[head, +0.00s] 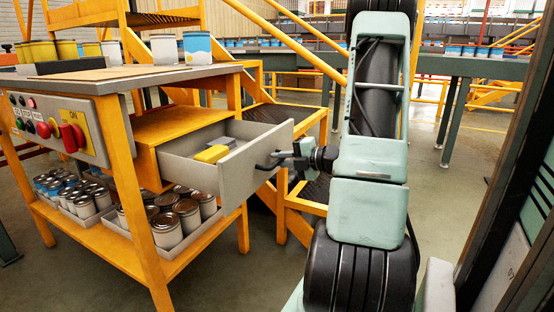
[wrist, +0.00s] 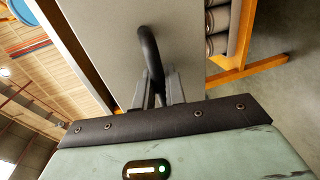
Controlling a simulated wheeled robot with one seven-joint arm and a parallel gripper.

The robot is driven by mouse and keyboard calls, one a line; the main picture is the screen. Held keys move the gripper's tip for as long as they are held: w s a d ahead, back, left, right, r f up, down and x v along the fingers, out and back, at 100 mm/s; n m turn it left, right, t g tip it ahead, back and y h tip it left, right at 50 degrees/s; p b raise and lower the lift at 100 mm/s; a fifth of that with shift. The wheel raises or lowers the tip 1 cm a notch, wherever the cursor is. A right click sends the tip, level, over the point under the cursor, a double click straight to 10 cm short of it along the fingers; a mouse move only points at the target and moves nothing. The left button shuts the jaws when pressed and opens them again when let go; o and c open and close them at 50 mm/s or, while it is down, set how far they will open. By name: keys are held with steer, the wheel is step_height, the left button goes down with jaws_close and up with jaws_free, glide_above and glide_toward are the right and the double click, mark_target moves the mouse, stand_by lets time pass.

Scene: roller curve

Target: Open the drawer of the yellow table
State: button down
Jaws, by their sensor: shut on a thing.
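The yellow table (head: 145,214) stands at the left in the head view, with a grey top. Its grey drawer (head: 262,168) is pulled well out to the right. Inside the drawer lie a yellow item (head: 211,154) and a grey item. My gripper (head: 281,160) is at the drawer's front face, shut on the dark drawer handle. In the wrist view the black curved handle (wrist: 151,55) rises from the grey drawer front (wrist: 105,42) and passes between the fingers of my gripper (wrist: 160,92).
Cans (head: 168,229) stand in trays on the table's lower shelf. More cans stand on the top (head: 196,48). A control panel with buttons (head: 56,128) is on the table's left end. A yellow frame (head: 298,207) stands behind the drawer. Dark posts are close at the right.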

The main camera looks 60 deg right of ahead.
steer(key=c, duration=1.5)
jaws_free()
steer(key=shift+c, duration=0.2)
steer(key=p+v, duration=0.4)
steer(key=v, duration=1.3)
steer(key=shift+s, duration=0.2)
steer(key=shift+a+r, duration=0.1)
